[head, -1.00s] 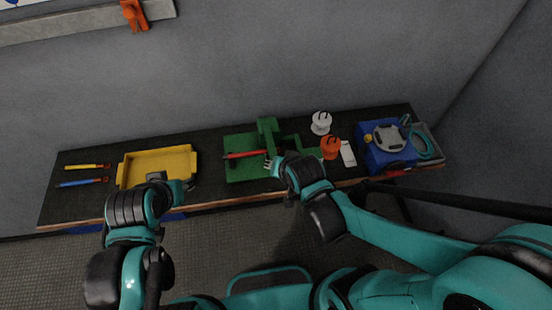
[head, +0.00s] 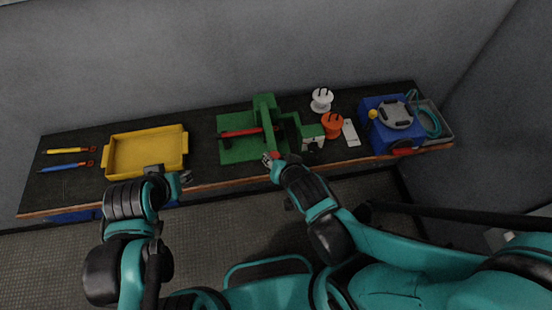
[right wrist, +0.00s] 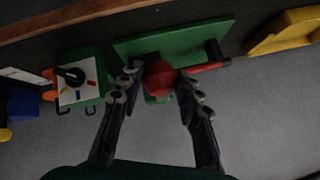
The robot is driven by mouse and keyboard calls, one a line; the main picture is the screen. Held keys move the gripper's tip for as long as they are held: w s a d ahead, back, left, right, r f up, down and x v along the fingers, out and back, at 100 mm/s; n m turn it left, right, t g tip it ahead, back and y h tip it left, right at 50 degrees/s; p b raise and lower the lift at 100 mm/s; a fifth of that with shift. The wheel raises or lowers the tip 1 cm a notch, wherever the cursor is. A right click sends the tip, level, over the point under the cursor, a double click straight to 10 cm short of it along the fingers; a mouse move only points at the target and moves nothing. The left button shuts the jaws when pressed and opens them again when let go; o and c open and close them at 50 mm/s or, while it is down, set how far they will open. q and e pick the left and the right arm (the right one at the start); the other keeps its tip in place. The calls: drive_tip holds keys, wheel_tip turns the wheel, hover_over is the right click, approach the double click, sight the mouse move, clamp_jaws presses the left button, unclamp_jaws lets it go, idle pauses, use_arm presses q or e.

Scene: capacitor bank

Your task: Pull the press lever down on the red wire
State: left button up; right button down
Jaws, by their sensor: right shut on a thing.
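The green press (head: 263,110) stands on the dark bench, with its upright post at the middle. The red wire (head: 240,132) lies across its base and also shows in the right wrist view (right wrist: 206,68). My right gripper (head: 269,158) is at the front of the press, near the bench edge. In the right wrist view its fingers (right wrist: 158,82) are shut on the red ball knob (right wrist: 160,80) of the press lever. The lever's shaft is mostly hidden behind the knob. My left gripper (head: 186,177) is over the front edge by the yellow tray, its fingers too small to judge.
The yellow tray (head: 112,155) is left of the press. To the right are a green box with a dial (right wrist: 78,78), an orange spool (head: 333,121), a white spool (head: 321,97) and a blue machine (head: 374,111). Two hand tools (head: 66,167) lie far left.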

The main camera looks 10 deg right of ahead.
drive_tip(key=shift+s+f, duration=0.2)
drive_tip(key=shift+s, duration=0.05)
drive_tip(key=c, duration=1)
unclamp_jaws()
drive_tip(key=shift+w, duration=0.1)
drive_tip(key=shift+c, duration=0.2)
drive_tip(key=shift+r, duration=0.15)
drive_tip(key=v, duration=0.7)
drive_tip(key=shift+d+r, duration=0.1)
drive_tip(key=d+f+n+g+h+b, duration=0.1)
drive_tip(key=d+f+n+g+b, duration=0.1)
drive_tip(key=d+f+n+b, duration=0.2)
drive_tip(key=shift+w+d+f+h+b, duration=0.25)
drive_tip(key=shift+d+f+h+b, duration=0.1)
drive_tip(key=shift+d+b, duration=1.75)
